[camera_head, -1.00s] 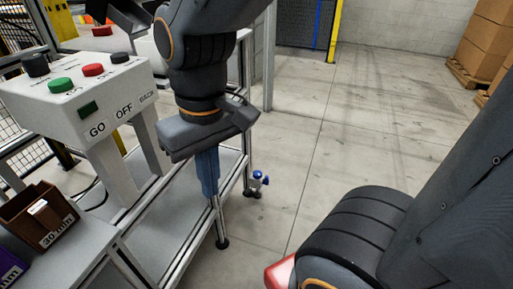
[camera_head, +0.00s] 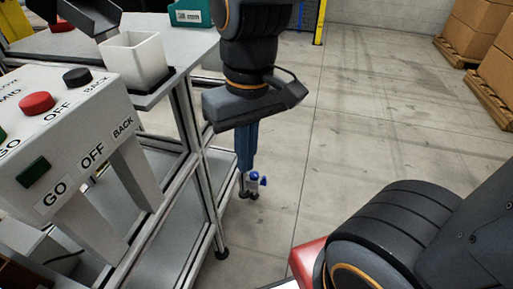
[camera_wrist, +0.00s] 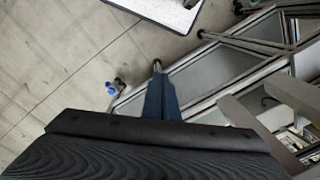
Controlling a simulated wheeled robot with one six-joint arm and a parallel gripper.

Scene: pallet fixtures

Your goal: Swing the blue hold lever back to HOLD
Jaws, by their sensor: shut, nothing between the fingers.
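A small white fitting with a blue cap and a blue side piece (camera_head: 256,180) shows low beside the table leg in the head view. It also shows in the wrist view (camera_wrist: 113,88), left of my fingers. It may carry the blue hold lever, but it is too small to tell its position, and no HOLD mark is readable. My gripper (camera_head: 246,166) points down with its blue fingers shut and empty. In the head view the fingertips overlap the fitting's left edge; in the wrist view the fingers (camera_wrist: 159,75) stand apart from it.
A grey control box (camera_head: 70,130) with red and black buttons and GO, OFF and BACK labels stands at left. A white bin (camera_head: 135,62) and a teal bin (camera_head: 190,12) sit on the metal-framed table (camera_head: 190,45). Boxes on pallets (camera_head: 490,45) stand far right. The middle floor is clear.

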